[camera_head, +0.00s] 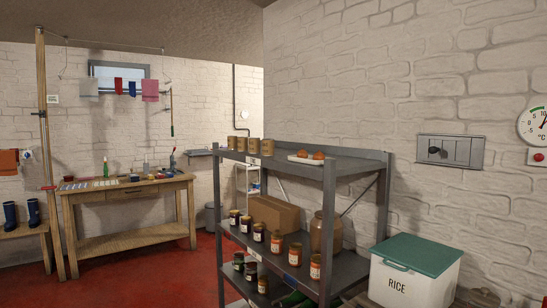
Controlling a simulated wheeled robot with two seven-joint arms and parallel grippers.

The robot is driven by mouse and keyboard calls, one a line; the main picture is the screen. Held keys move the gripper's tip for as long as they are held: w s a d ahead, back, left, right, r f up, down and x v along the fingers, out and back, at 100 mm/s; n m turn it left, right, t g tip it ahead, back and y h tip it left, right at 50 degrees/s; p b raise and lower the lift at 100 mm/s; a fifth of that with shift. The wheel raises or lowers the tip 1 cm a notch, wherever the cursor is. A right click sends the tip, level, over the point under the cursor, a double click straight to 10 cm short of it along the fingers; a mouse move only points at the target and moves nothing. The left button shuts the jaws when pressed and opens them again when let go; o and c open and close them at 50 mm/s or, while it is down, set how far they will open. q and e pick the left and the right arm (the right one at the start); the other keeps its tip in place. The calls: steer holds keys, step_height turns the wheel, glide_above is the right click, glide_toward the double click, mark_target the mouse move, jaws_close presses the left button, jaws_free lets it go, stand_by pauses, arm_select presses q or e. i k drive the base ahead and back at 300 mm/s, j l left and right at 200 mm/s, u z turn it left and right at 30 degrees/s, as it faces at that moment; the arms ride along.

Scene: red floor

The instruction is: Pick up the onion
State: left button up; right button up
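Small round orange-brown things (318,156) that look like onions lie on the top shelf of a grey metal rack (345,163). A white tray (293,159) is under them. They are small in the view, so I cannot tell their exact number or how they rest. Neither of my grippers shows in the head view.
Several tan cans (253,146) stand on the top shelf. Jars, a cardboard box (275,214) and a large brown jar (326,234) fill the middle shelf. A green-lidded rice bin (415,275) stands right of the rack. Red floor (150,280) is open at left, before a wooden workbench (130,191).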

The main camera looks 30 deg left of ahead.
mark_target(302, 153)
steer(key=i+j+u, duration=0.1)
steer(key=u, duration=0.3)
steer(key=i+u, duration=0.25)
steer(key=u, duration=0.2)
steer(key=i+u, duration=0.2)
steer(key=u, duration=0.2)
